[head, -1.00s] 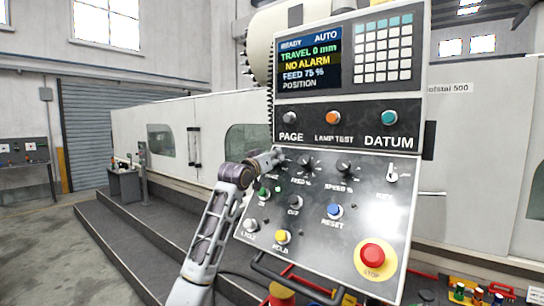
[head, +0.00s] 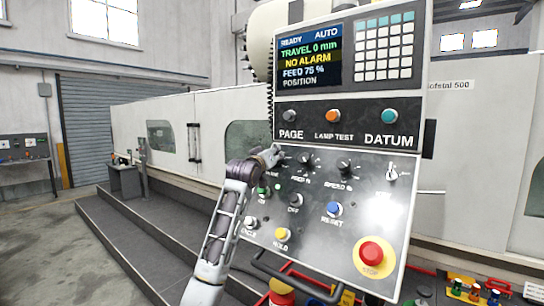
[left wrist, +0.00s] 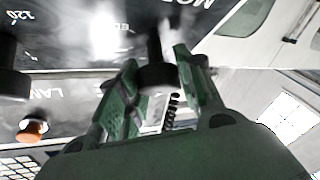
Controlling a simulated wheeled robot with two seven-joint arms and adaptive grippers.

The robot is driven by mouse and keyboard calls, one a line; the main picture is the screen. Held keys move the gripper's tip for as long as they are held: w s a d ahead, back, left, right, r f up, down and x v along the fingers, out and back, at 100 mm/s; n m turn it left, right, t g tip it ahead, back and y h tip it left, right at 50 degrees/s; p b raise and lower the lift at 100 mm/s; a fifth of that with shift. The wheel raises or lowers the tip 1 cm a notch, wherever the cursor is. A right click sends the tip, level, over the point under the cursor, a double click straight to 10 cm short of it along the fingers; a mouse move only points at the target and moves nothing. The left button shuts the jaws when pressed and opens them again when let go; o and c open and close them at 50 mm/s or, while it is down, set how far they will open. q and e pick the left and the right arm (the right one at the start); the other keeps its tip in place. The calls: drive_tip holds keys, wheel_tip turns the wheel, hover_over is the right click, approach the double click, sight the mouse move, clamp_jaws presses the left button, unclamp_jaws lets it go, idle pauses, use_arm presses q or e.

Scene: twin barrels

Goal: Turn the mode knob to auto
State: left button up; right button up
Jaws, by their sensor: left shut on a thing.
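The mode knob sits at the upper left of the sloping lower panel (head: 320,215). In the head view it is mostly hidden by my left gripper (head: 275,154). In the left wrist view a dark round knob (left wrist: 156,78) stands between the two green-padded fingers, and the gripper is shut on it. The panel's "MODE" lettering is cut off at the top of that view. The knob's pointer and setting marks cannot be made out. The screen (head: 308,58) reads READY, AUTO, NO ALARM. My right gripper is not in view.
The feed knob (head: 305,160) and speed knob (head: 345,166) are to the right of my left gripper. A green button (head: 263,190) lies just below it. The red stop button (head: 371,253) is at lower right. A dark bar (head: 300,284) runs along the panel's bottom edge.

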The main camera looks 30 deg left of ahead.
use_arm(q)
drive_tip(key=o, duration=1)
drive_tip(key=v, duration=1.2)
idle(0.7)
